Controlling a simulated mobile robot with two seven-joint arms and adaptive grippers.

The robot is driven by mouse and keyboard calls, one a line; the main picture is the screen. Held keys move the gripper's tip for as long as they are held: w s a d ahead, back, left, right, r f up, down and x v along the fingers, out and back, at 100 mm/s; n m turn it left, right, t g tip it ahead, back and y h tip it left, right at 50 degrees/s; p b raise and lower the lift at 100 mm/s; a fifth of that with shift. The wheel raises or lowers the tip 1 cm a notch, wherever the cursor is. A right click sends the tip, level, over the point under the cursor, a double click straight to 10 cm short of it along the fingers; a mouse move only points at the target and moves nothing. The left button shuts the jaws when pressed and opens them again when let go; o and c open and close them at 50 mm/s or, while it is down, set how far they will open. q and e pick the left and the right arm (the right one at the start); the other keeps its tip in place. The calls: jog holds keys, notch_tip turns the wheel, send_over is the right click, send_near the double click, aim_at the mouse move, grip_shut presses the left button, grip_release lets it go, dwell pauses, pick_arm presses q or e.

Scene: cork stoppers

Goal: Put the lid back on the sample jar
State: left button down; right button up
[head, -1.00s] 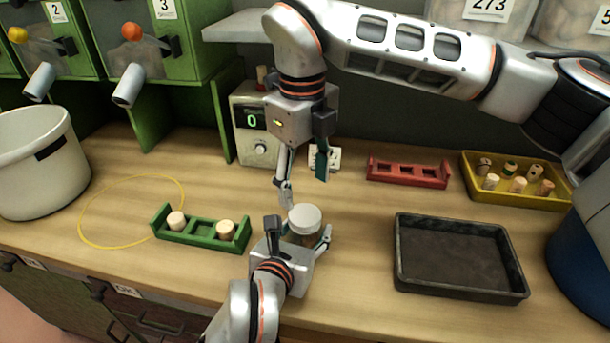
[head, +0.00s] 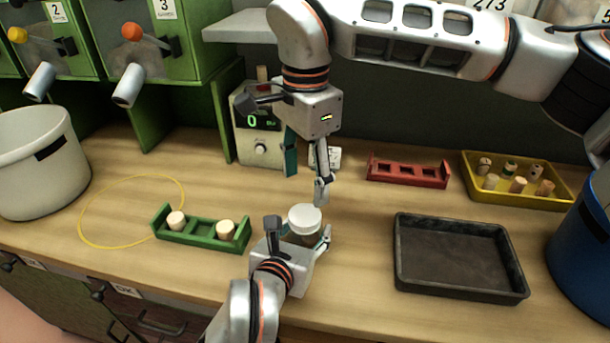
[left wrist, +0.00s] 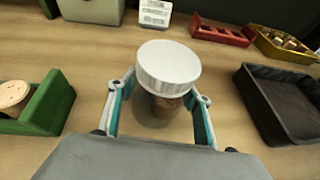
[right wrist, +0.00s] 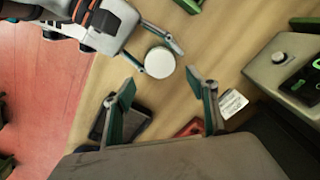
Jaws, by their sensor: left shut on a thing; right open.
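The sample jar (head: 303,239) stands upright on the bench, a clear body with brownish contents. The white lid (head: 305,219) sits on its mouth; I cannot tell whether it is tight. In the left wrist view the lid (left wrist: 168,67) covers most of the jar (left wrist: 165,105). My left gripper (head: 297,246) is shut around the jar's body, below the lid. My right gripper (head: 307,182) points down above and just behind the lid, open and empty. In the right wrist view the lid (right wrist: 159,62) lies just beyond my open fingers, not between them.
A green rack (head: 200,232) with two corks stands left of the jar, a black tray (head: 461,294) right. Behind are a red rack (head: 408,172), a yellow tray (head: 515,198) with corks and a scale (head: 258,140). A white bucket (head: 38,165) stands far left.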

aim_at(305, 214)
pick_arm(q)
jog(key=shift+f, duration=0.15)
pick_arm(e)
jog(key=shift+f, duration=4)
